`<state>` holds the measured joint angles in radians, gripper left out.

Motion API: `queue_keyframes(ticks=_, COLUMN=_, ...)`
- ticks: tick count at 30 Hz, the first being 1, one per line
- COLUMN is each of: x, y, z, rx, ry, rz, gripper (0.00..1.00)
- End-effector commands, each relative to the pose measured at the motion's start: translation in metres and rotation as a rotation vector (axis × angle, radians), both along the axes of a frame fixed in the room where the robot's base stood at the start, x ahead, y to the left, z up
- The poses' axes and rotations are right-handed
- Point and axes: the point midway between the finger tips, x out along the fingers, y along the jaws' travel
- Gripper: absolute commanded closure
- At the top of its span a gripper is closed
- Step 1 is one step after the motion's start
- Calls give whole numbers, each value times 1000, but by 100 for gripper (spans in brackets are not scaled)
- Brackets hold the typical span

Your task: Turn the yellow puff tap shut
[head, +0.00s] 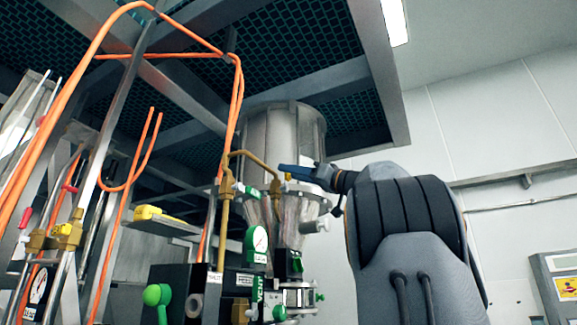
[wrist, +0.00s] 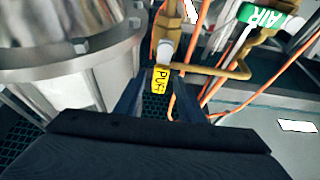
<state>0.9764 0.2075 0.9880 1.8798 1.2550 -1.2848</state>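The yellow puff tap handle (wrist: 160,80), lettered "PUF" as far as I can read, hangs from a brass valve (wrist: 167,35) in the wrist view. My gripper (wrist: 160,98) is open, with one dark blue finger on each side of the handle and a visible gap to each. The handle's tip reaches toward the space between the fingertips. In the head view my gripper (head: 284,169) is beside the brass pipework in front of the steel hopper. I cannot make out the yellow handle there; the gripper seems to hide it.
A green AIR handle (wrist: 265,18) sits on the neighbouring brass valve. The flanged steel hopper (wrist: 75,45) is close on the left in the wrist view. Open room lies at right.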

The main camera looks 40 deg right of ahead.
Motion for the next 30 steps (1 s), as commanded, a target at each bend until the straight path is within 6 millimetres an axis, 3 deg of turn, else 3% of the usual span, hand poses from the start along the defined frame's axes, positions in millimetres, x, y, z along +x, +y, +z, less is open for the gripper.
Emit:
queue_keyframes(ticks=6, x=13, y=4, z=7, rx=1, ry=0, rz=-2, gripper=64)
queue_keyframes(ticks=16, x=15, y=5, z=6, rx=0, ry=0, rz=-3, gripper=64)
queue_keyframes(ticks=22, x=15, y=5, z=6, rx=0, ry=0, rz=-3, gripper=98)
queue_keyframes(ticks=30, x=14, y=5, z=6, rx=2, ry=1, rz=-2, gripper=100)
